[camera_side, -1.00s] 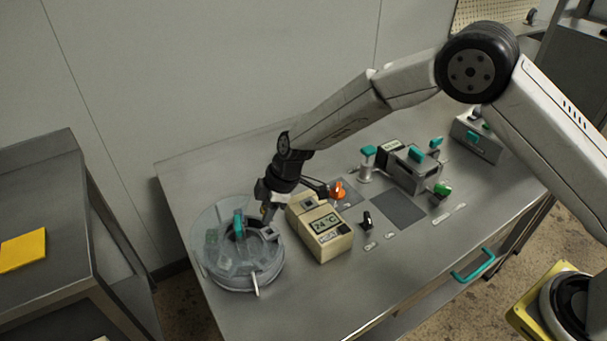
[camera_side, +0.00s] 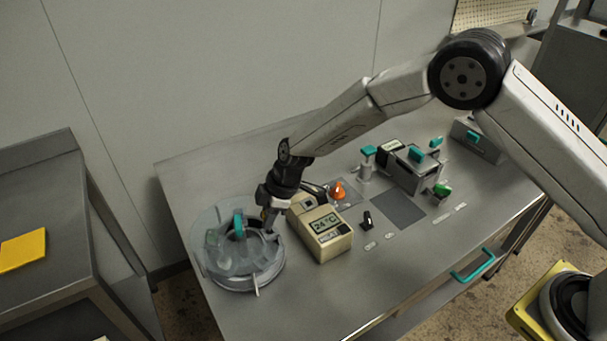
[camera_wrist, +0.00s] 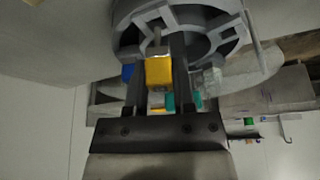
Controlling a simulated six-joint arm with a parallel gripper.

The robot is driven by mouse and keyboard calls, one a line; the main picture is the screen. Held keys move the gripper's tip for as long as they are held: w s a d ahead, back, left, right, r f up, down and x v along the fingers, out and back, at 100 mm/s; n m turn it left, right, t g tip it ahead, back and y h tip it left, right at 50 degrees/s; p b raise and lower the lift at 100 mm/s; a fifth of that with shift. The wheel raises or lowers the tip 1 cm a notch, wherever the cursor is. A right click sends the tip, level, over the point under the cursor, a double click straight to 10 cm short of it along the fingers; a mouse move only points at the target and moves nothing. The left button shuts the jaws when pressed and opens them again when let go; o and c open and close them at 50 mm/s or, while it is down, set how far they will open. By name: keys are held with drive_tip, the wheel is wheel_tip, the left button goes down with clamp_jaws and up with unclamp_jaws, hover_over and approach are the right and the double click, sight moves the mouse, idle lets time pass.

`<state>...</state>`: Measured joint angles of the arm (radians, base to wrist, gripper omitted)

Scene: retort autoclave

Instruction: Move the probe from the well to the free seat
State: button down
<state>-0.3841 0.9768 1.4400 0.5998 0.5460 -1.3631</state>
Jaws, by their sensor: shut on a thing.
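My gripper (camera_side: 268,210) is shut on the probe's yellow-orange grip, and the probe (camera_wrist: 159,72) sits between its two fingers in the wrist view. A thin grey shaft extends beyond the grip towards the round vessel. In the side view my gripper is over the right rim of the round grey vessel (camera_side: 240,285), which has a clear cover; the vessel also shows in the wrist view (camera_wrist: 222,38). The probe's tip is too small to tell whether it touches a seat. The beige unit (camera_side: 322,232) reading 24 °C stands just right of the gripper.
A teal handle (camera_side: 239,222) stands up at the vessel. An orange knob (camera_side: 337,190) and a small black switch (camera_side: 367,220) lie right of the beige unit. A grey fixture with teal parts (camera_side: 412,170) stands farther back. The front of the bench is clear.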

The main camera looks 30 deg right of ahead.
drive_tip(key=shift+f, duration=1.45)
idle(2.2)
drive_tip(key=shift+c, duration=1.8)
unclamp_jaws()
drive_tip(key=shift+o, duration=0.2)
drive_tip(key=o, duration=0.3)
drive_tip(key=shift+r, duration=0.2)
drive_tip(key=shift+r, duration=3.3)
